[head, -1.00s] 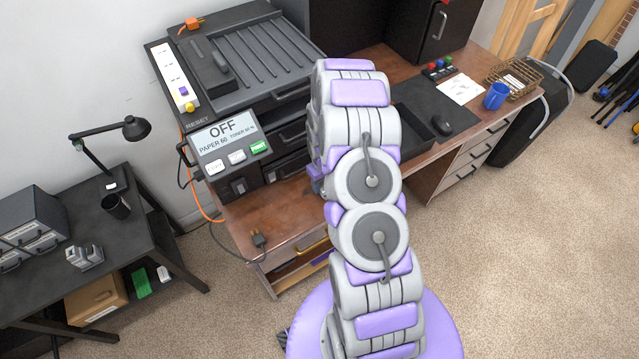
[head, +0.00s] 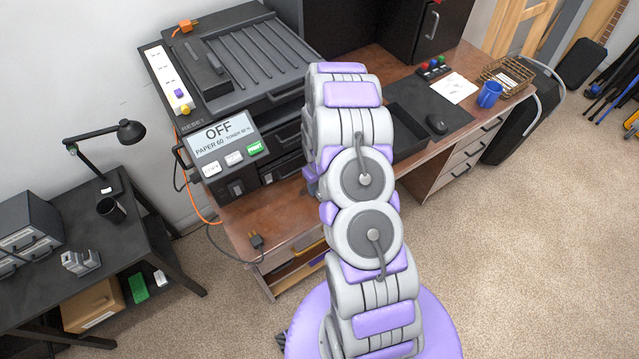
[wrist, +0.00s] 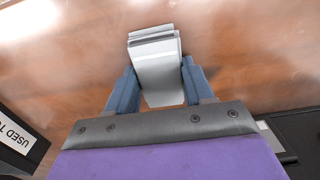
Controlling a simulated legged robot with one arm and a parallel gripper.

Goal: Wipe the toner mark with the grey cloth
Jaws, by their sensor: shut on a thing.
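My gripper (wrist: 160,75) shows in the wrist view with its two blue fingers closed on the folded grey cloth (wrist: 156,47). The cloth sticks out beyond the fingertips, over the brown desk top (wrist: 245,60). I cannot tell whether it touches the surface. No distinct toner mark shows; the desk has only faint blotches and a bright glare at upper left.
A black box with a white label starting "USED TO" (wrist: 14,133) stands at the left of the wrist view. A dark object (wrist: 300,135) is at the right.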

